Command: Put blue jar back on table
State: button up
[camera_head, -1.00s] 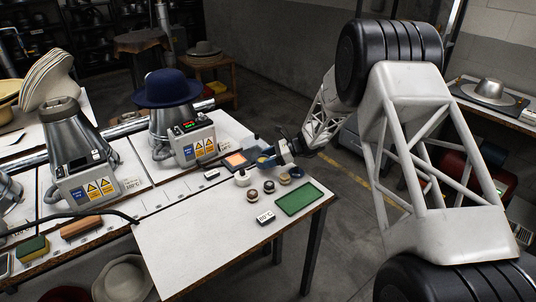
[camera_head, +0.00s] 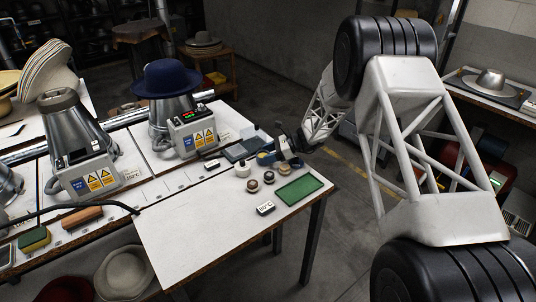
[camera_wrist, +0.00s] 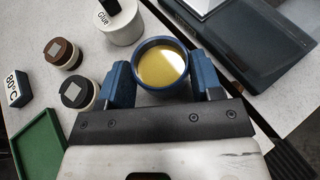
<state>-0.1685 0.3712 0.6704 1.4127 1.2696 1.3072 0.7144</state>
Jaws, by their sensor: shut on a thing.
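The blue jar (camera_wrist: 161,66) is an open round pot with yellow contents, seen from above in the wrist view. My gripper (camera_wrist: 162,78) is shut on it, with one blue finger on either side. In the head view the jar (camera_head: 264,159) shows in my gripper (camera_head: 277,153) at the right back part of the white table (camera_head: 205,228). It is close to the tabletop; I cannot tell whether its base touches. The jar's lower side is hidden by the gripper and its own rim.
A white glue pot (camera_wrist: 123,25) stands just left of the jar. Small dark-lidded jars (camera_wrist: 58,51), an 80°C block (camera_wrist: 17,89) and a green tray (camera_head: 299,190) are nearby. A dark grey device (camera_head: 240,150) lies behind. The table's front left is clear.

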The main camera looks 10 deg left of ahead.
jog(key=shift+f, duration=0.8)
jog(key=o, duration=1.3)
jog(key=shift+c, duration=0.2)
jog(key=shift+r, duration=0.15)
jog(key=shift+r, duration=0.75)
notch_tip(320, 180, up, 2)
jog(key=shift+r, duration=0.1)
jog(key=s+d, duration=0.1)
jog(key=s, duration=0.4)
jog(key=s+d, duration=0.2)
jog(key=s, duration=0.3)
jog(key=s+d+r, duration=0.1)
jog(key=s+d, duration=0.1)
jog(key=s, duration=0.3)
jog(key=shift+d, duration=0.25)
jog(key=shift+r, duration=0.1)
